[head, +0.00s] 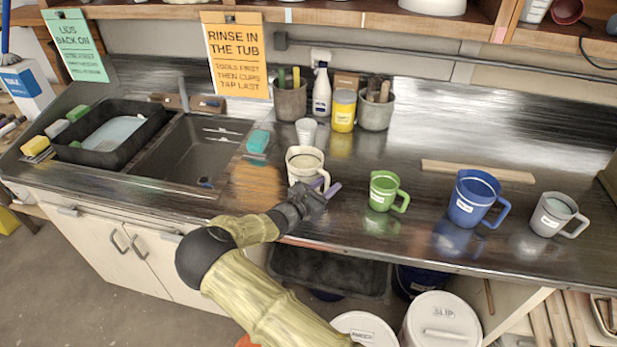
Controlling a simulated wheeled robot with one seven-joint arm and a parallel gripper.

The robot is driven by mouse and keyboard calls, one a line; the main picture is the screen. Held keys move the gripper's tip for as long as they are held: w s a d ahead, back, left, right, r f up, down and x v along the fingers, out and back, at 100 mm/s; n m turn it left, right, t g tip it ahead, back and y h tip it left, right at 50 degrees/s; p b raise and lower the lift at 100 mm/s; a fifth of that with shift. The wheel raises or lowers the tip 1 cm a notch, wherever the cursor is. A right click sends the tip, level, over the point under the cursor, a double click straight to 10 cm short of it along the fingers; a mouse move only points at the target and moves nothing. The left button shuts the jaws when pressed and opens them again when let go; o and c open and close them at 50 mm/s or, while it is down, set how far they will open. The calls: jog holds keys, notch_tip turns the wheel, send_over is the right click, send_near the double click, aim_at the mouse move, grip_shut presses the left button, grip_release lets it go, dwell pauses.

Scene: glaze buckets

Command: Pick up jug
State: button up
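Several jugs stand upright in a row on the dark metal counter (400,225). A cream jug (303,160) is at the left, then a green jug (381,190), a blue jug (470,200) and a grey jug (553,214). The green, blue and grey jugs have handles on their right sides. My gripper (325,186) is at the lower right of the cream jug and covers part of its lower side. Purple parts show at its fingertips. Whether the fingers touch the cream jug or its handle, and how far apart they are, I cannot tell.
A sink (195,150) and a black tub (110,135) are at the left. Behind the cream jug stand a white cup (306,131), a yellow jar (343,111), a white bottle (321,92) and tool pots. A wooden strip (478,172) lies behind the blue jug.

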dwell(0.3)
grip_shut()
dwell(1.2)
